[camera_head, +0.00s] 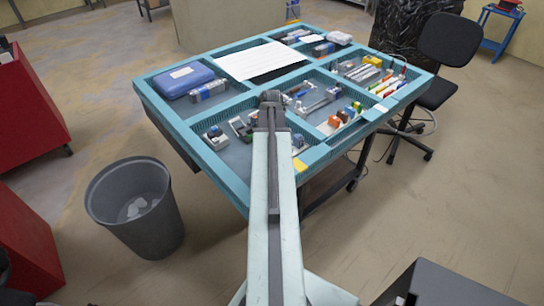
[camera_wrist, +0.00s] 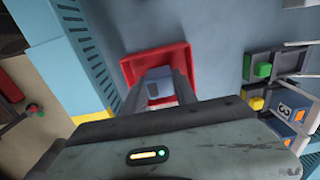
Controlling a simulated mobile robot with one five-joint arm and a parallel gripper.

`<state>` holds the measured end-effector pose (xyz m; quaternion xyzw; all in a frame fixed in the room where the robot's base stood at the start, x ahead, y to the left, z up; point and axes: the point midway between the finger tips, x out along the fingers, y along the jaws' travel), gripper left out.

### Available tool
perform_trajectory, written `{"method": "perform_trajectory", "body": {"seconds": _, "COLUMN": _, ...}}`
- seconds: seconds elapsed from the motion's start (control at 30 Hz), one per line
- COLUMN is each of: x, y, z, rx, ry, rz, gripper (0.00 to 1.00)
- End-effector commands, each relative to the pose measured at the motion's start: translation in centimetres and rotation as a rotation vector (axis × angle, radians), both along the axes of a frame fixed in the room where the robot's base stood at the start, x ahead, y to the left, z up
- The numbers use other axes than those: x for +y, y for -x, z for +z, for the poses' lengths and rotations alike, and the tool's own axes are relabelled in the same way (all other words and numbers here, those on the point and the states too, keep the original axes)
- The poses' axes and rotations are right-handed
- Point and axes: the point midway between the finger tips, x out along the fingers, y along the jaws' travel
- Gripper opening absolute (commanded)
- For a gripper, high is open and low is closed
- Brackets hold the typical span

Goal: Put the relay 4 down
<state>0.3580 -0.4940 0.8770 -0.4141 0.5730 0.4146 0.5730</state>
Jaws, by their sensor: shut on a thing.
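My gripper (camera_head: 270,98) is over the near part of the blue-framed table in the head view. In the wrist view its two fingers (camera_wrist: 156,84) point down at a small red tray and are shut on a small grey-blue block, the relay 4 (camera_wrist: 153,90). Only a part of the block shows between the fingers, and no number on it can be read. The red tray (camera_wrist: 183,50) lies on the grey table surface, around and below the fingertips in this view. I cannot tell whether the block touches the tray. My arm hides this spot in the head view.
Right of the red tray are a green block (camera_wrist: 263,70), a yellow block (camera_wrist: 256,103) and a block marked 3 (camera_wrist: 284,109). The table's blue rim (camera_wrist: 40,40) runs along the left. A blue case (camera_head: 180,80) and a white sheet (camera_head: 262,60) are farther back.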

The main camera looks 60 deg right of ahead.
Motion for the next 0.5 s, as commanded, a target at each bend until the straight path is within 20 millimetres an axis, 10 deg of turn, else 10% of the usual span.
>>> {"method": "perform_trajectory", "body": {"seconds": 0.07, "x": -0.01, "y": 0.01, "z": -0.38, "rx": 0.000, "ry": 0.000, "rz": 0.000, "gripper": 0.00}}
{"method": "perform_trajectory", "body": {"seconds": 0.1, "x": -0.02, "y": 0.02, "z": -0.40, "rx": 0.000, "ry": 0.000, "rz": 0.000, "gripper": 0.37}}
{"method": "perform_trajectory", "body": {"seconds": 0.17, "x": -0.01, "y": 0.03, "z": -0.27, "rx": 0.000, "ry": 0.000, "rz": 0.000, "gripper": 0.53}}
{"method": "perform_trajectory", "body": {"seconds": 0.5, "x": -0.04, "y": 0.06, "z": -0.17, "rx": 0.000, "ry": 0.000, "rz": -0.001, "gripper": 0.56}}
